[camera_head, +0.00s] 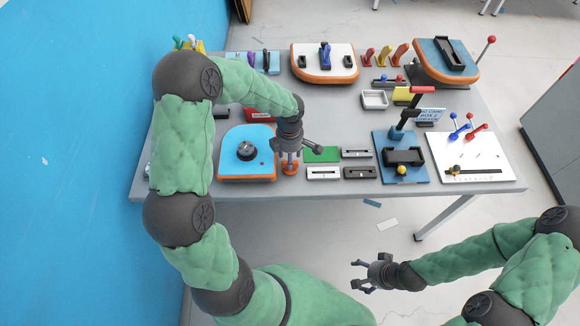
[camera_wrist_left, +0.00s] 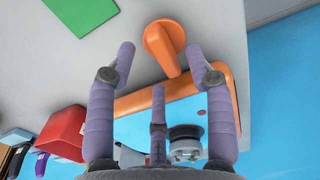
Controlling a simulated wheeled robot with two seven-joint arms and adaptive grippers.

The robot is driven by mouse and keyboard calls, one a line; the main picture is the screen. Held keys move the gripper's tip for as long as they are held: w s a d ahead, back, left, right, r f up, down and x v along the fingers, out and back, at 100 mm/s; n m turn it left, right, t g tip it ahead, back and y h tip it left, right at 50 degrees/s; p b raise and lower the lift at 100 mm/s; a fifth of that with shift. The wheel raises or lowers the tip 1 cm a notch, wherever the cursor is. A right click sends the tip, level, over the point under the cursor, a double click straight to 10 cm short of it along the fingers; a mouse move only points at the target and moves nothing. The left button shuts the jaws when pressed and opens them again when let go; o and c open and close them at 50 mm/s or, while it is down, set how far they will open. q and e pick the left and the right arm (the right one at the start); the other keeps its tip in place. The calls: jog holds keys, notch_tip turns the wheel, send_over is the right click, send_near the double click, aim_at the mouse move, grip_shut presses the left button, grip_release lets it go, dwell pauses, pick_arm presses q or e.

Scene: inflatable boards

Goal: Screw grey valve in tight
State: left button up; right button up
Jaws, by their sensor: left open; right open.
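The grey valve (camera_head: 246,150) is a round dark knob seated on a blue board with an orange rim (camera_head: 232,179), at the table's left front. The valve also shows in the left wrist view (camera_wrist_left: 185,138), partly hidden behind a finger. My left gripper (camera_head: 302,160) is open and empty, right of the board and apart from the valve. In the left wrist view its spread purple fingers (camera_wrist_left: 161,62) are over the board edge. An orange handle-shaped piece (camera_wrist_left: 165,42) lies just beyond the fingertips, beside the board. My right gripper (camera_head: 358,276) is open and empty, in front of the table.
A green plate (camera_head: 322,154) and several small grey and black blocks (camera_head: 357,153) lie right of my left gripper. A blue stand (camera_head: 416,172) and a white lever board (camera_head: 490,166) are farther right. More boards line the back. A blue wall borders the left.

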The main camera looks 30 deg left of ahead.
pick_arm(q)
notch_tip(320, 180, down, 3)
jog(key=shift+f, duration=0.15)
grip_shut()
